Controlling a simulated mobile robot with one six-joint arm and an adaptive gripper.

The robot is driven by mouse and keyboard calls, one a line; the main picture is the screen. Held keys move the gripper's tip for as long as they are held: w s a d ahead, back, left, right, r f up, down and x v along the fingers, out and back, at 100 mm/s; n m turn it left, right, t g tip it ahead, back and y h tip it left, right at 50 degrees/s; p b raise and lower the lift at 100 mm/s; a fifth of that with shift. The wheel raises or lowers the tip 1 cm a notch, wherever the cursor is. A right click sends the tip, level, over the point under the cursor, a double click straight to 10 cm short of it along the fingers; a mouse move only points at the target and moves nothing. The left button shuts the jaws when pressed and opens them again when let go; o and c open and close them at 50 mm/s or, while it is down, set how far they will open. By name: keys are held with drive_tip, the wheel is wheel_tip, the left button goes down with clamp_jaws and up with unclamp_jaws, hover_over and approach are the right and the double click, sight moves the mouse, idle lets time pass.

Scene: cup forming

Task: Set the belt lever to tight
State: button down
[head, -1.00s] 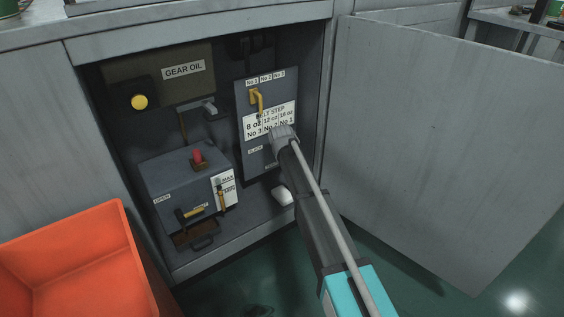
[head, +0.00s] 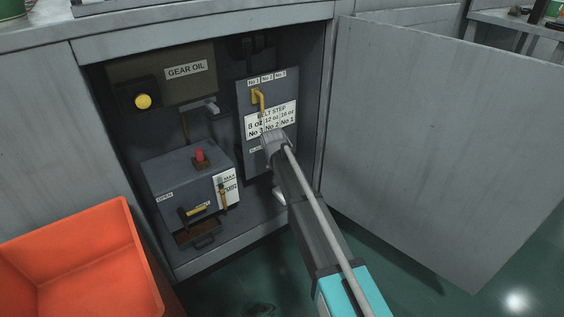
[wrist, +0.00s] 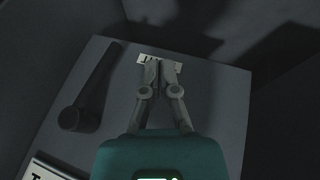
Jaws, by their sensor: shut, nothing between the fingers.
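The belt lever (wrist: 88,92) is a dark bar with a round knob at its lower left end in the wrist view. It lies on a grey panel (wrist: 215,125), apart from my fingers and to their left. My gripper (wrist: 161,66) is shut and empty, its fingertips over a small white label (wrist: 178,64) whose text they partly cover. In the head view, my arm end hides the belt lever on the belt step panel (head: 246,95). A small label (head: 255,150) there is partly hidden.
The panel stands inside an open cabinet. A yellow handle (head: 259,98) is above my arm, and a grey box with a red knob (head: 199,154) is at left. The cabinet door (head: 440,150) stands open at right. An orange bin (head: 75,265) is at lower left.

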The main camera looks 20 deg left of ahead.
drive_tip(key=s+a+r+p, duration=0.1)
drive_tip(key=s, duration=0.8)
drive_tip(key=shift+s+a+r+p, duration=0.15)
drive_tip(key=shift+a+r+p, duration=0.15)
drive_tip(key=shift+a+r, duration=0.1)
drive_tip(key=shift+d, duration=0.1)
drive_tip(key=d+r+m+g+h+p, duration=0.1)
drive_tip(key=d+r+m+p, duration=0.25)
drive_tip(key=d, duration=1.15)
drive_tip(key=d+r+m+g+h+p, duration=0.1)
drive_tip(key=d+r+m+p, duration=0.3)
drive_tip(key=d, duration=1.1)
drive_tip(key=s+d+r+m+g+p, duration=0.1)
drive_tip(key=s+d+r+m+p, duration=0.2)
drive_tip(key=d, duration=0.5)
drive_tip(key=s+d+r+g+p, duration=0.1)
drive_tip(key=s+d+r+p, duration=0.15)
drive_tip(key=s+d, duration=0.4)
drive_tip(key=s+d+r+m+g+p, duration=0.1)
drive_tip(key=s+d+r+m+p, duration=0.2)
drive_tip(key=d, duration=0.7)
wheel_tip(320, 180, up, 36)
drive_tip(key=n+p, duration=0.1)
drive_tip(key=p, duration=3.7)
drive_tip(key=shift+d+r+p, duration=0.2)
drive_tip(key=shift+r+p, duration=0.05)
drive_tip(key=shift+p, duration=0.05)
drive_tip(key=shift+s, duration=0.1)
drive_tip(key=shift+d, duration=0.1)
